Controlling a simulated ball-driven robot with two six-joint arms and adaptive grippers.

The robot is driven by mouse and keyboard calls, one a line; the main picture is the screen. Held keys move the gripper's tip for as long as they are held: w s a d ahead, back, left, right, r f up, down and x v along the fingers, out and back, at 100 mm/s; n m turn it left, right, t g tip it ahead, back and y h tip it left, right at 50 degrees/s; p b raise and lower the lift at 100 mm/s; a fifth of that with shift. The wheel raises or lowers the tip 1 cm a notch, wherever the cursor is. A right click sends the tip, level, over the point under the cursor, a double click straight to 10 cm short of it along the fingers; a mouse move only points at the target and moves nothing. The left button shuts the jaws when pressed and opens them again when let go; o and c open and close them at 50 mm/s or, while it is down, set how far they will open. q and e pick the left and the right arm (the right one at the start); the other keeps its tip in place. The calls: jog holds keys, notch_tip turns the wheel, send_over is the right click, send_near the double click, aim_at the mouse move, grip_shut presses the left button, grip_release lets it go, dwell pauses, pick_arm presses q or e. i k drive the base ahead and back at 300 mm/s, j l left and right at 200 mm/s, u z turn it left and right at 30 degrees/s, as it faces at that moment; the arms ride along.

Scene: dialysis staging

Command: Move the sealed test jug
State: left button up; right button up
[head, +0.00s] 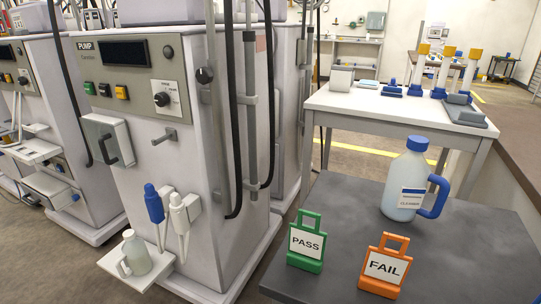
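A small pale grey-green jug (136,254) with a side handle and a light cap stands upright on a small white shelf (163,264) low on the front of a dialysis machine. A larger translucent light-blue jug (403,180) with a blue cap, a blue handle and a label that seems to read CLEANER stands upright on a dark grey table (345,215). I cannot tell from the picture which jug is the sealed test jug. A green PASS tag (306,242) and an orange FAIL tag (384,265) stand in front of the larger jug. Neither gripper shows.
The dialysis machine (145,130) has blue and white connectors (154,205) hanging just above the shelf, and dark hoses along its side. A white table (385,105) with several items stands behind the dark one. The dark table's right side is bare.

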aim_at(135, 255)
jog(key=i+j+u, duration=0.45)
jog(key=j, duration=0.3)
jog(key=i+j+u, duration=0.4)
jog(key=i+j, duration=0.25)
